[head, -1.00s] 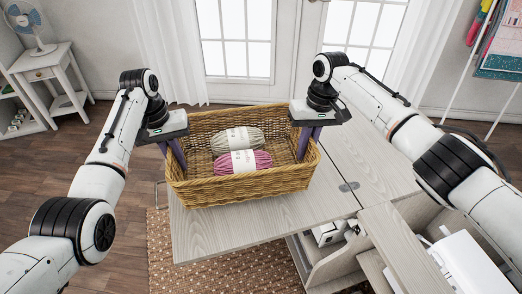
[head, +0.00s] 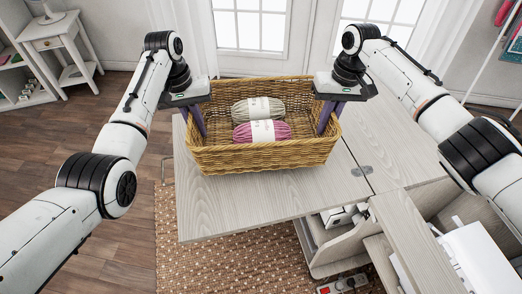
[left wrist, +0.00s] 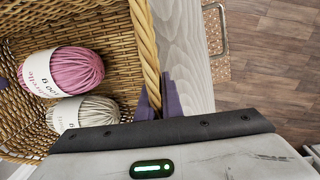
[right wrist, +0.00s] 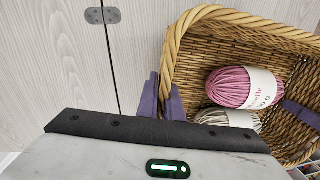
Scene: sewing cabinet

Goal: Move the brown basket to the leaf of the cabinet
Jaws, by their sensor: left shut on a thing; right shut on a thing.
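The brown wicker basket (head: 262,158) is over the pale wood leaf (head: 235,212) of the cabinet, upright, with a pink yarn ball (head: 262,131) and a beige yarn ball (head: 257,109) inside. I cannot tell whether its base touches the leaf. My left gripper (head: 197,122) is shut on the basket's left end wall, one finger on each side of the rim (left wrist: 147,55). My right gripper (head: 329,117) is shut on the right end wall; its purple fingers straddle the rim in the right wrist view (right wrist: 165,98). The basket's underside is hidden.
The cabinet top (head: 395,140) continues to the right past a hinge (head: 362,171). An open compartment with a white machine (head: 470,255) is at the lower right. A woven rug (head: 240,265) lies below the leaf. Bare leaf shows in front of the basket.

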